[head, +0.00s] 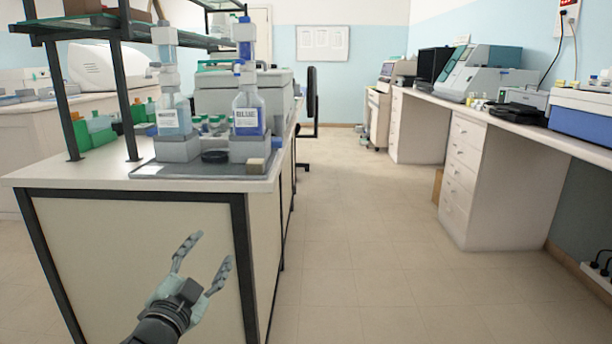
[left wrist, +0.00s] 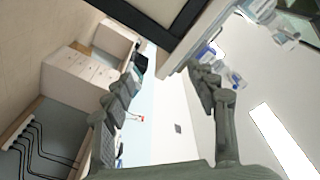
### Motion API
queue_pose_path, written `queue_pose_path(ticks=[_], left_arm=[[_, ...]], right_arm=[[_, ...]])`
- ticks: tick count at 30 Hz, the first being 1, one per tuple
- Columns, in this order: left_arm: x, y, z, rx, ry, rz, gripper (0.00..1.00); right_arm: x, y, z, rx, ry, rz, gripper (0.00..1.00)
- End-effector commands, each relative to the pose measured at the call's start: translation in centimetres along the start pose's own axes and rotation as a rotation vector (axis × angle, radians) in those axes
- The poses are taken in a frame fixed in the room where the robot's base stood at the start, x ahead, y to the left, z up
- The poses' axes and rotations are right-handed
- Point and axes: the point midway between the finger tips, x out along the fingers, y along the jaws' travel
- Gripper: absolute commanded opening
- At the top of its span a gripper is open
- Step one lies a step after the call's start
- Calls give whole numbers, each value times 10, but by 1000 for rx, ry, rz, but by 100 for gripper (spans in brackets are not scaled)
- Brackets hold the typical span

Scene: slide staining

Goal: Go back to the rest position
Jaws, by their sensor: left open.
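My left gripper (head: 205,262) shows low in the head view, in front of the end panel of the lab bench (head: 90,180) and below its top. Its two fingers are spread apart with nothing between them. The same gripper also shows in the left wrist view (left wrist: 165,90), with its fingers apart and empty. The left wrist view is tilted, with the bench's dark frame at the top. My right gripper is in neither view.
On the bench stand two dispenser bottles, one pale blue (head: 173,115) and one dark blue (head: 248,112), on a grey tray (head: 205,171). Shelves (head: 75,25) rise behind. A counter with drawers (head: 462,165) lines the right. The floor (head: 350,220) between is clear.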

Motion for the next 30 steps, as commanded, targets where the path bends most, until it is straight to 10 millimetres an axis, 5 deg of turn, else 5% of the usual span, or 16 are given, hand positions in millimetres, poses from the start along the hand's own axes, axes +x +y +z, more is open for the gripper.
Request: queue_pose_path(ticks=[1, 6, 13, 18, 21, 30], left_arm=[[-14, 19, 33, -53, -106, 33, 57], [-78, 78, 131, -211, -455, 136, 57], [-205, 155, 224, -384, -907, 274, 57], [-297, 194, 255, -471, -1175, 358, 57], [-333, 207, 262, -501, -1275, 390, 57], [-343, 210, 263, -509, -1301, 399, 57]], right_arm=[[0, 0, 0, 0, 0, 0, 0], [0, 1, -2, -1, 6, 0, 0], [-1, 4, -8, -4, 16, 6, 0], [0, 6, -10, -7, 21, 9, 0], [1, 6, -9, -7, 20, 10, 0], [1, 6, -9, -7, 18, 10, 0]])
